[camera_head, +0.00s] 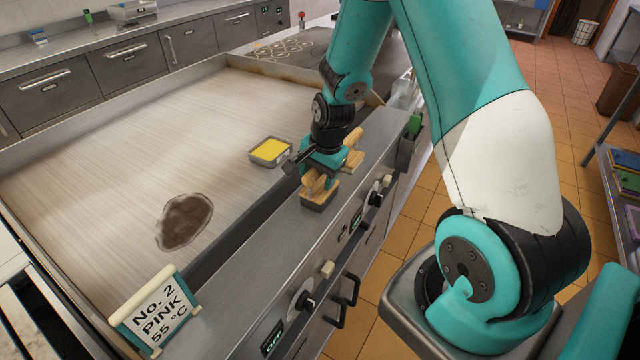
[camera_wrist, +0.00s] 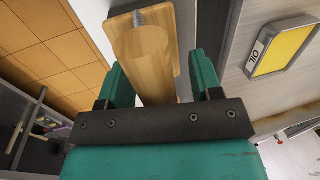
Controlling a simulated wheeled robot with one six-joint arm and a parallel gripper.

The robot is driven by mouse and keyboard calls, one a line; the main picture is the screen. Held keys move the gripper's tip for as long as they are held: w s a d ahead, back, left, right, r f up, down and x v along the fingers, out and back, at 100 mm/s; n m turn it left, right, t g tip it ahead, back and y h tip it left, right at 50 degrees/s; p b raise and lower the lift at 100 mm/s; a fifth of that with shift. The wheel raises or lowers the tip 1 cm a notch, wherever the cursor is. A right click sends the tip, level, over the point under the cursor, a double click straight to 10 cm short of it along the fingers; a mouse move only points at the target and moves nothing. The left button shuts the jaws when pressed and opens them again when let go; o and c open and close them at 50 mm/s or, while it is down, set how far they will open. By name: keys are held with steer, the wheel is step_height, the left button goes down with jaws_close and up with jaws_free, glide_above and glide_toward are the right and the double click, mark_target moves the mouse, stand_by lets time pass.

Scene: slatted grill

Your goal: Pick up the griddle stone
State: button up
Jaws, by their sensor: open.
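The griddle stone appears to be the dark grey block (camera_head: 319,201) with a wooden top, lying on the steel front ledge of the griddle. My gripper (camera_head: 318,172) is open and points down right over its wooden part. In the wrist view, a pale wooden piece (camera_wrist: 148,50) with a small grey metal stub lies between and beyond my two teal fingers (camera_wrist: 162,82). Bare gaps show beside the fingers, and I see no firm grip. The gripper hides part of the wooden top.
Another wooden piece (camera_head: 354,150) lies just behind my gripper on the ledge. A tray labelled OIL with yellow contents (camera_head: 270,150) stands to the left on the griddle (camera_head: 110,150). A brown burnt patch (camera_head: 184,221) and a sign (camera_head: 156,311) are nearer. Knobs line the front panel.

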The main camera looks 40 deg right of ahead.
jaws_close()
steer(key=shift+r, duration=0.1)
step_height(320, 180, up, 20)
steer(key=b, duration=0.2)
stand_by(0.4)
